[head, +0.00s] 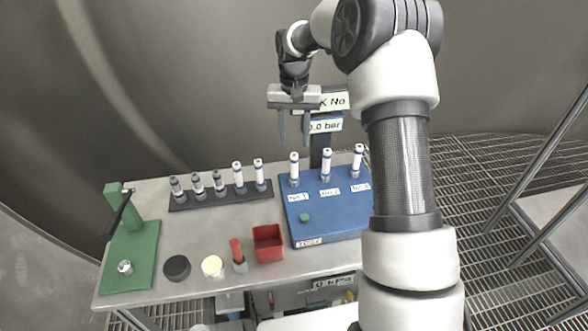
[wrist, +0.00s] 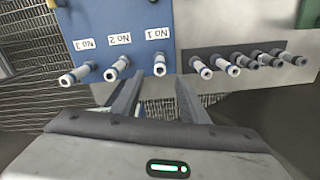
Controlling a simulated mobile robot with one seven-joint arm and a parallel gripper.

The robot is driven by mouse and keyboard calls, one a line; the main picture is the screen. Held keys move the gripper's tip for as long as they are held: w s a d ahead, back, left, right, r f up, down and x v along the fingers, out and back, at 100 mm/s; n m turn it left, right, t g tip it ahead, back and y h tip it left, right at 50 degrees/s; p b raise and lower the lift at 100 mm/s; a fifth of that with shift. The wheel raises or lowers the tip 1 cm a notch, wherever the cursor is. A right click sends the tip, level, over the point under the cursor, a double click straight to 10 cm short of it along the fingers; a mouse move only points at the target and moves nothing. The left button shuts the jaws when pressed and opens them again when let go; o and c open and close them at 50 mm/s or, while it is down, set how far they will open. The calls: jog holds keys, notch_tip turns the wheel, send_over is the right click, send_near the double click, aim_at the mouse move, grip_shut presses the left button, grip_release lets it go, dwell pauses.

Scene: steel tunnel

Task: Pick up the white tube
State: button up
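Several white-capped tubes are in view. Three stand on the blue panel (head: 335,220): a tube at No.1 (head: 294,168), one at No.2 (head: 326,164) and one at No.3 (head: 358,160). Two white tubes (head: 238,174) (head: 259,173) stand at the right of the dark rack (head: 222,199), beside three greyer tubes (head: 198,183). I cannot tell which tube the task means. My gripper (head: 293,140) is open and empty, pointing down above the back of the table. In the wrist view the No.1 tube (wrist: 160,62) shows between and beyond the open fingers (wrist: 159,85).
A green stand (head: 128,250) with a black lever is at the left. A black disc (head: 177,267), a pale round lid (head: 212,266), a red-handled item (head: 238,254) and a red bin (head: 268,243) line the front. Display signs (head: 323,125) rise behind the panel.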

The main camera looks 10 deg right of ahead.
aim_at(294, 154)
notch_tip(294, 154, down, 8)
jog(key=shift+r, duration=0.1)
dwell(0.4)
grip_shut()
